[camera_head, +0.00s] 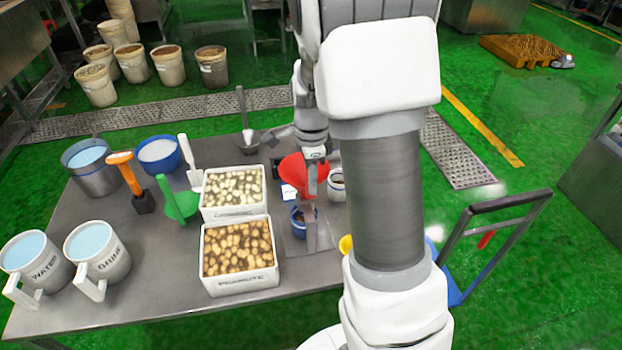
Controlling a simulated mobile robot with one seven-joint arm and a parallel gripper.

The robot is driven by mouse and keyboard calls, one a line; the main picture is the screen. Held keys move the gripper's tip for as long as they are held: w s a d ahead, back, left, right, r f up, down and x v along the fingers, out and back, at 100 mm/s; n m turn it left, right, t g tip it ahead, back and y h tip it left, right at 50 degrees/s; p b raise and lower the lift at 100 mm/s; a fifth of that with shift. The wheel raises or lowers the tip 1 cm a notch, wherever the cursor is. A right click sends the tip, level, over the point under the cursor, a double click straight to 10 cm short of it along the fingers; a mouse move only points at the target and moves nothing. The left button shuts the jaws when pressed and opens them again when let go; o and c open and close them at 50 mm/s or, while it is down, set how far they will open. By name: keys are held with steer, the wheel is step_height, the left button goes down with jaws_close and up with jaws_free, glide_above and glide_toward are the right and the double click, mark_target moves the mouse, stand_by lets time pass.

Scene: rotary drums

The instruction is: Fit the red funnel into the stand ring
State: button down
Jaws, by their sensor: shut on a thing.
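The red funnel (296,176) is high over the right part of the table, with its wide mouth facing left and up. My gripper (315,158) is shut on its right side near the rim. A grey metal upright and plate, seemingly the stand (311,236), show just below the funnel. A small blue container (299,228) sits at the stand's foot. The stand ring cannot be made out; the funnel and my arm cover that spot. I cannot tell whether the funnel touches the ring.
White bins of garlic-like pieces (208,214) and peanuts (207,288) stand left of the stand. A pale cup (336,190) is close on the right. Labelled jugs (110,262) and a green scoop (176,205) are farther left. My arm hides the table's right end.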

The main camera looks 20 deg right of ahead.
steer(key=shift+f+b, duration=1.25)
steer(key=shift+f, duration=0.6)
steer(key=c, duration=0.7)
jaws_free()
steer(key=shift+r, duration=0.1)
step_height(320, 180, up, 17)
steer(key=shift+r, duration=0.15)
